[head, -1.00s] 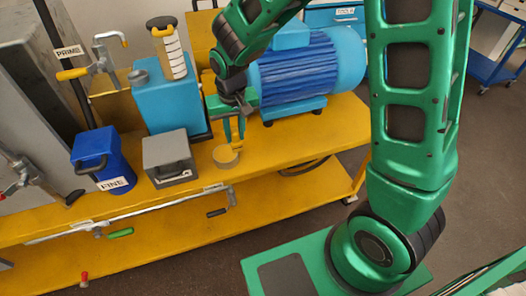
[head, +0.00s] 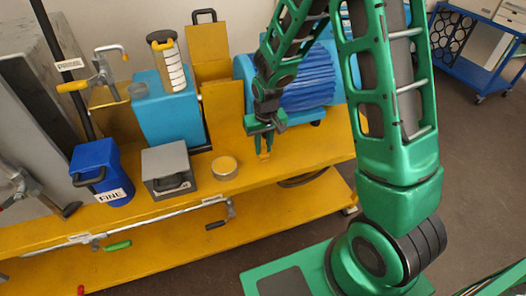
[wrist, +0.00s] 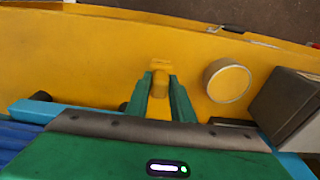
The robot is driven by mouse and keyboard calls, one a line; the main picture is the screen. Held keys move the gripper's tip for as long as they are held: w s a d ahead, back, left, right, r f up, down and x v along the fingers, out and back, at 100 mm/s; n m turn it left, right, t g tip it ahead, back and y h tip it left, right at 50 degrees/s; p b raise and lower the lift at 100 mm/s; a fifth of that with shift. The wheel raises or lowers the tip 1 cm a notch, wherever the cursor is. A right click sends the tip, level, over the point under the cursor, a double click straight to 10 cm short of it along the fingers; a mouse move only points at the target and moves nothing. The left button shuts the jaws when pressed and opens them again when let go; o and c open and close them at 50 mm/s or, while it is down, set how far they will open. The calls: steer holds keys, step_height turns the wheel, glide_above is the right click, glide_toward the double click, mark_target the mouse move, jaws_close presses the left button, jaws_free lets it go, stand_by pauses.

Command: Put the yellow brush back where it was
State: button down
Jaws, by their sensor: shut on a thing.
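My gripper (head: 264,136) hangs over the yellow bench in front of the blue motor, pointing down. It is shut on a small yellow piece, which I take to be the yellow brush (wrist: 160,80). In the wrist view the brush sits between the two green fingers. In the head view its tip (head: 265,154) shows just below them, hard to tell from the yellow bench (head: 300,150) behind; I cannot tell whether it touches the bench. A round tin (head: 224,167) with a yellow top stands left of the gripper; it also shows in the wrist view (wrist: 228,81).
The ribbed blue motor (head: 308,80) stands behind the gripper. A grey handled block (head: 170,170) and a blue "FINE" box (head: 102,175) stand left of the tin. A light-blue block (head: 168,115) carries a striped, yellow-topped cylinder (head: 168,62). Bench around the gripper is bare.

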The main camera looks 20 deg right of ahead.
mark_target(265, 156)
steer(key=shift+f, duration=1.3)
steer(key=c, duration=1.5)
jaws_free()
steer(key=shift+f, duration=0.1)
steer(key=shift+c, duration=0.2)
step_height(265, 156, up, 12)
steer(key=s, duration=0.2)
steer(key=s+d+r+m, duration=0.3)
steer(key=s+d+r, duration=0.5)
steer(key=s+d, duration=0.3)
steer(key=s+d+r+m, duration=0.1)
steer(key=s+d+r, duration=0.1)
steer(key=s, duration=0.7)
steer(key=s+d+r+m+g, duration=0.1)
steer(key=s+d, duration=0.3)
steer(key=s, duration=0.5)
steer(key=shift+d+r+m+g, duration=0.3)
steer(key=shift+d+r+m, duration=0.05)
steer(key=shift+r+m, duration=0.35)
